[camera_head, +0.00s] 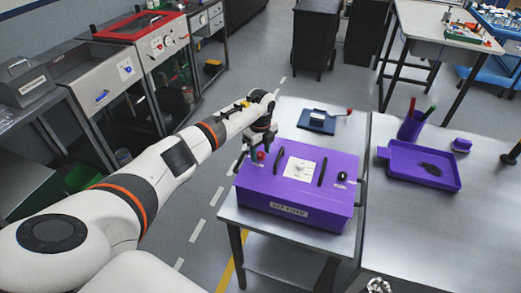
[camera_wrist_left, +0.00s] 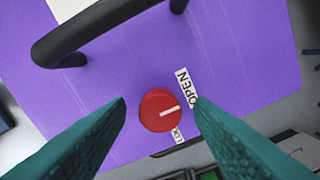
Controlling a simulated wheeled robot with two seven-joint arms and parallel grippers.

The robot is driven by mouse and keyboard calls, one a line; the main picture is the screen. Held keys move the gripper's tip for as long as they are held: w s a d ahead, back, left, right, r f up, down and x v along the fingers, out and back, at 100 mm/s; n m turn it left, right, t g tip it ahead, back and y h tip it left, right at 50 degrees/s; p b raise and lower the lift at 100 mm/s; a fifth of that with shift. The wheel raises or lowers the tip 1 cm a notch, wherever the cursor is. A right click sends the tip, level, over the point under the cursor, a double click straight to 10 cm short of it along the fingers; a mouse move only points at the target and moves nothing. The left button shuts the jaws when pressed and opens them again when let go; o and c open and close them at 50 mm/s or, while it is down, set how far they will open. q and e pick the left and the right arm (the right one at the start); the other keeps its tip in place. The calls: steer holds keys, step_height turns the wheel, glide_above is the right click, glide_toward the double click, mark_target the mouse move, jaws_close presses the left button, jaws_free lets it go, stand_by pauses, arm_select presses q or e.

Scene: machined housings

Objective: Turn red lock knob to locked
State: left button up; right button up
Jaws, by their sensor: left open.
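The purple housing (camera_head: 297,205) stands on a metal table, with black handles on its lid. The red lock knob (camera_wrist_left: 160,110) sits on its lid near a corner; it also shows small in the head view (camera_head: 261,156). Its white pointer line faces right in the wrist view, near the lower end of the OPEN label (camera_wrist_left: 184,87). A second label (camera_wrist_left: 177,135), starting "LO", is partly hidden by a finger. My left gripper (camera_wrist_left: 160,105) is open, its green fingertips on either side of the knob with gaps showing. Contact is not visible.
A black handle (camera_wrist_left: 95,35) rises from the lid close to the knob. A dark blue block with a red-tipped lever (camera_head: 317,121) stands behind the housing. A purple tray (camera_head: 397,174) and a pen cup (camera_head: 411,126) are at right. A metallic part, perhaps my right gripper, shows at the bottom edge.

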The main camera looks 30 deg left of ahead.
arm_select(q)
steer(key=c, duration=1)
steer(key=m+b, duration=0.3)
steer(key=m, duration=0.1)
steer(key=shift+f+m+b, duration=0.1)
steer(key=shift+m+b, duration=0.2)
steer(key=m+b, duration=0.3)
steer(key=m, duration=0.1)
steer(key=shift+m, duration=0.3)
steer(key=m+b, duration=0.2)
steer(key=m, duration=0.2)
steer(key=m+b, duration=0.2)
steer(key=m, duration=0.2)
steer(key=shift+m, duration=0.3)
